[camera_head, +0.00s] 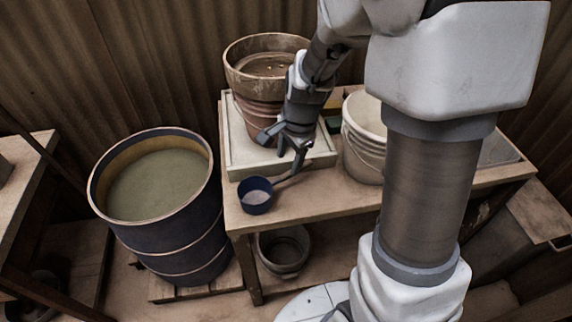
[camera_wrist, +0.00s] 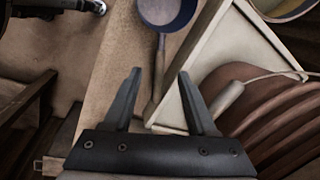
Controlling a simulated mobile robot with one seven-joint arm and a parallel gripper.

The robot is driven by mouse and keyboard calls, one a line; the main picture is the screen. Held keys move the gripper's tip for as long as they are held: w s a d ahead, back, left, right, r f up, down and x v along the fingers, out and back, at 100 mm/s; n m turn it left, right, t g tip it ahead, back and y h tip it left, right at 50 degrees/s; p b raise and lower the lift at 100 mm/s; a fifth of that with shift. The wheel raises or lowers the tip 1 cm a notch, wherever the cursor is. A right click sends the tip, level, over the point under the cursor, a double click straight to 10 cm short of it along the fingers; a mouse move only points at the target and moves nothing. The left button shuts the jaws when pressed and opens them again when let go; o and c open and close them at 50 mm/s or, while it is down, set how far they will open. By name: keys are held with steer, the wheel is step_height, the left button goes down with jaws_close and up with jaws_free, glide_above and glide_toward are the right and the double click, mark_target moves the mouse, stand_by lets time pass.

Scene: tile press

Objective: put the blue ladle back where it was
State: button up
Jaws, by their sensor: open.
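The blue ladle (camera_head: 256,196) lies near the front left corner of the wooden table, in front of the pale tray, its round cup holding something greyish. Its thin handle runs back to the right, towards my gripper. In the wrist view the ladle's cup (camera_wrist: 168,14) is at the top, and its handle extends down between my fingers. My gripper (camera_head: 291,158) is open just over the handle; in the wrist view the open gripper (camera_wrist: 159,74) has one finger on each side of it. I see no finger clearly touching the handle.
The pale tray (camera_head: 237,153) bears a large clay pot (camera_head: 260,112). A white bucket (camera_head: 362,150) stands right of it. A dark blue drum (camera_head: 185,235) with greenish contents stands left of the table. Another bucket (camera_head: 284,262) sits underneath.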

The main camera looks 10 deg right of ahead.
steer(key=s+d+r+n+t+h, duration=0.1)
steer(key=s+r+n+t, duration=0.2)
steer(key=s+r+n, duration=1)
steer(key=s+r, duration=0.4)
steer(key=r, duration=0.2)
steer(key=shift+d+r+n+p, duration=0.15)
steer(key=shift+d+n+p, duration=0.15)
steer(key=shift+d+p, duration=0.05)
steer(key=shift+s+r, duration=0.1)
steer(key=shift+r, duration=0.05)
step_height(320, 180, up, 10)
steer(key=p, duration=1)
